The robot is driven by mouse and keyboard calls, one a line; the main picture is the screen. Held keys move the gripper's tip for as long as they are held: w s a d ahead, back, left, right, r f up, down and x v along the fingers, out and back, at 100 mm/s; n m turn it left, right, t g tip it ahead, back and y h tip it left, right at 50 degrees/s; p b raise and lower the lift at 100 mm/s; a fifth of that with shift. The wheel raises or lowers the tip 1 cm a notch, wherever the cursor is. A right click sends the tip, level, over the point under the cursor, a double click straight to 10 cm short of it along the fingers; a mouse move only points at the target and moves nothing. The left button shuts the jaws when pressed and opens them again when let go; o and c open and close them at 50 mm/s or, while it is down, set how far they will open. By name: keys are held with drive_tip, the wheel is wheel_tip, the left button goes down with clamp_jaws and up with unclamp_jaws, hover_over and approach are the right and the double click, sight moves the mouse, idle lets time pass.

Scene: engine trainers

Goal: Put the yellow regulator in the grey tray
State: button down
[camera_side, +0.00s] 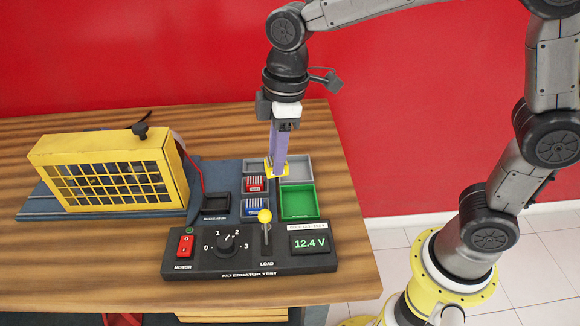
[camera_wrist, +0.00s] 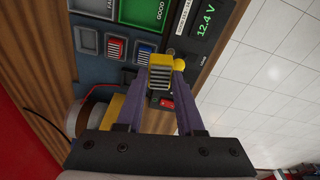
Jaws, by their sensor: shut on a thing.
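My gripper (camera_side: 277,168) is shut on the yellow regulator, its purple fingers pointing down. In the wrist view the yellow regulator (camera_wrist: 160,72), with a grey finned face, sits between the fingertips (camera_wrist: 162,78). In the side view the yellow regulator (camera_side: 270,169) shows at the fingertips, in line with the back compartments; its exact height above them is hard to tell. The grey tray (camera_side: 297,169) lies behind the green tray and looks empty. In the wrist view the grey tray (camera_wrist: 95,5) is cut off at the top edge, beside part of its label.
The green GOOD tray (camera_side: 298,203) is empty. A red regulator (camera_side: 254,184) and a blue regulator (camera_side: 254,207) sit in small slots; another slot (camera_wrist: 87,40) is empty. The test panel (camera_side: 250,255) with a yellow-knobbed lever (camera_side: 264,216) stands in front. A yellow caged unit (camera_side: 110,172) stands left.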

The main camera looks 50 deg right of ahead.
drive_tip(key=s+d+f+m, duration=0.1)
drive_tip(key=s+d, duration=0.2)
drive_tip(key=d, duration=0.4)
drive_tip(key=s+d+f+m, duration=0.1)
drive_tip(key=s+d+f, duration=0.15)
drive_tip(key=d, duration=0.45)
drive_tip(key=w+f, duration=0.3)
drive_tip(key=w, duration=0.1)
drive_tip(key=w+f, duration=0.3)
drive_tip(key=w, duration=0.1)
drive_tip(key=w+f, duration=0.3)
drive_tip(key=w, duration=0.2)
drive_tip(key=shift+d, duration=0.35)
drive_tip(key=shift+w+f, duration=0.2)
drive_tip(key=shift+f, duration=1.4)
drive_tip(key=shift+f, duration=0.2)
drive_tip(key=c, duration=0.5)
unclamp_jaws()
drive_tip(key=shift+c, duration=0.2)
drive_tip(key=shift+r, duration=0.15)
